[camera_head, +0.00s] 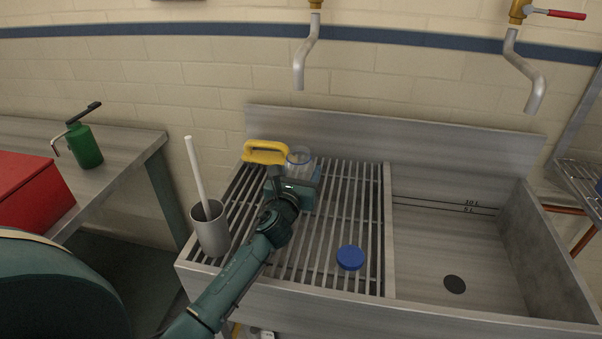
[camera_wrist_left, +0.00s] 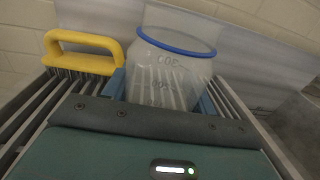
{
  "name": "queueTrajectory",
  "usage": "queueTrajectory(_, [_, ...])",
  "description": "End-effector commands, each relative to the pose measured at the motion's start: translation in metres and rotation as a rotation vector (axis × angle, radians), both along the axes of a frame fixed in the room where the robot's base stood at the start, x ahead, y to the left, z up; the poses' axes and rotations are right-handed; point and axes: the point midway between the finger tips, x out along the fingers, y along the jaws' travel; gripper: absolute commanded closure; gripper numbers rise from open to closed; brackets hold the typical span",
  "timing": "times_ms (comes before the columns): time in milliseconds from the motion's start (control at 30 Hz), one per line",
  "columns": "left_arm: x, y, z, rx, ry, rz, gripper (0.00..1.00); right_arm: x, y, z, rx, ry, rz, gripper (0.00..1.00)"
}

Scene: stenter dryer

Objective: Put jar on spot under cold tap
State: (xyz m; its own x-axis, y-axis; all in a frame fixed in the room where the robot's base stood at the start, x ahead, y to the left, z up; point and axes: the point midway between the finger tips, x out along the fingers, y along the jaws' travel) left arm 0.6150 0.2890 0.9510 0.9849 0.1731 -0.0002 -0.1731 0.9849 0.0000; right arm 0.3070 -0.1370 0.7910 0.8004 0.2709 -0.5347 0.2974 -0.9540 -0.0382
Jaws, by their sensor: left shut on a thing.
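The clear jar (camera_head: 299,157) is at the back of the slatted drainboard (camera_head: 345,205), roughly below the left tap (camera_head: 304,58). In the left wrist view the jar (camera_wrist_left: 178,65) looks upright, with a blue ring and graduation marks. My left gripper (camera_head: 296,181) is shut around the jar's lower part, one finger on each side. Whether the jar's base touches the slats is hidden by the gripper. The right tap (camera_head: 523,70) has a red lever and hangs over the sink basin (camera_head: 445,245). The left tap's handle is out of view. My right gripper is not in view.
A yellow-handled brush (camera_head: 265,151) lies just left of the jar. A grey cup (camera_head: 210,230) with a white stick stands at the drainboard's left edge. A blue lid (camera_head: 350,257) lies near the front. The basin, with its dark drain (camera_head: 455,284), is empty.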

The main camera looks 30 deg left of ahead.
Motion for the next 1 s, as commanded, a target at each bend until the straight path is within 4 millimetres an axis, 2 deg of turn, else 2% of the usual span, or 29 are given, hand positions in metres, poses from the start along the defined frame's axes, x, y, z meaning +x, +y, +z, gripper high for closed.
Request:
queueTrajectory(167, [0.000,0.000,-0.004,0.001,0.000,-0.001,0.66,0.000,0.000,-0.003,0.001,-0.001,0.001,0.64])
queueTrajectory(200, [0.000,0.000,-0.003,0.001,0.000,-0.001,0.41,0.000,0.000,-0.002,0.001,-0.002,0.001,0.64])
queueTrajectory(433, [0.000,0.000,-0.003,0.000,0.000,0.000,0.23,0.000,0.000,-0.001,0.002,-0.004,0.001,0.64])
queueTrajectory(767, [0.000,0.000,0.003,-0.001,-0.001,0.000,0.21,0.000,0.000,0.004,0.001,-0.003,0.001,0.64])
queueTrajectory(867, [-0.013,-0.002,-0.001,0.002,0.001,-0.002,0.21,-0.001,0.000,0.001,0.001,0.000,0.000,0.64])
queueTrajectory(1000, [-0.041,-0.007,-0.001,0.000,0.002,-0.002,0.21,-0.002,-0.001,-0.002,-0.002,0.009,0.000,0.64])
